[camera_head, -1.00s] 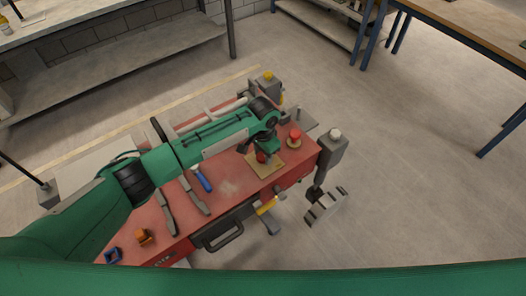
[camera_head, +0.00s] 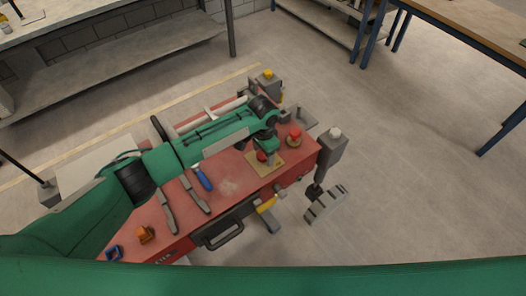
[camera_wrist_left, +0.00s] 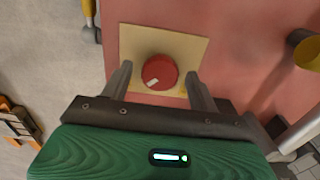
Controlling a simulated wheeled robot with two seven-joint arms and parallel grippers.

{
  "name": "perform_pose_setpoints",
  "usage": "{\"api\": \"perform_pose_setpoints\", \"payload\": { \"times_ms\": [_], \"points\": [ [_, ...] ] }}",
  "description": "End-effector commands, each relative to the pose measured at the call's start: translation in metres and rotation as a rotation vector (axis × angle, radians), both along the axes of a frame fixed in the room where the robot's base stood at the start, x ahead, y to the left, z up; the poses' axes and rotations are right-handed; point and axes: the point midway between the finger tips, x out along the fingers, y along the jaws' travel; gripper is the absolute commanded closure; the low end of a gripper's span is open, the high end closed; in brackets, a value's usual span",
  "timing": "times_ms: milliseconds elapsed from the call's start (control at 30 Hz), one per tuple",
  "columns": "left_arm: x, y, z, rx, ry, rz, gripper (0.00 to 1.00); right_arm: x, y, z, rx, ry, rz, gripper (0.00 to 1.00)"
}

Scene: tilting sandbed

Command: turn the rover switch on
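The switch is a red round knob (camera_wrist_left: 161,70) with a white mark towards its lower left, on a pale yellow plate (camera_wrist_left: 190,45) in the left wrist view. In the head view the plate (camera_head: 272,168) lies on the red rover top, and the knob (camera_head: 262,157) shows partly under my gripper. My left gripper (camera_wrist_left: 159,74) is open, with one finger on each side of the knob and a visible gap on both sides. It also shows in the head view (camera_head: 265,154), above the plate. My right gripper is not in view.
A red push button (camera_head: 295,134) stands right of the plate. A blue-handled tool (camera_head: 203,179), grey bars (camera_head: 168,211) and an orange block (camera_head: 146,235) lie on the rover top to the left. A grey post (camera_head: 331,147) rises at its right corner. Bare floor lies beyond.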

Motion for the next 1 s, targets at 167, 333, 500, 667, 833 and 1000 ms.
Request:
{"api": "perform_pose_setpoints", "payload": {
  "times_ms": [167,333,500,667,833,1000],
  "points": [
    [0.000,0.000,0.000,0.000,0.000,0.000,0.39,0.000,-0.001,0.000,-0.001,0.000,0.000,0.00],
    [0.001,0.000,0.010,-0.002,-0.002,-0.001,0.39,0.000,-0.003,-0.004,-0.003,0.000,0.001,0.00],
    [0.001,0.000,0.042,-0.002,-0.005,-0.001,0.39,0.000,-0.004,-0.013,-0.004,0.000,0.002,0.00],
    [0.001,-0.001,0.079,-0.002,-0.004,-0.001,0.39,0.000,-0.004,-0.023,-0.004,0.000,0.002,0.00],
    [0.000,0.000,0.113,-0.002,-0.003,-0.001,0.39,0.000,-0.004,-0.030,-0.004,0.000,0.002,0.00],
    [0.001,0.000,0.132,-0.001,-0.002,0.000,0.39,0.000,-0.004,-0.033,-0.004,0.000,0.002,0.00]
  ]
}}
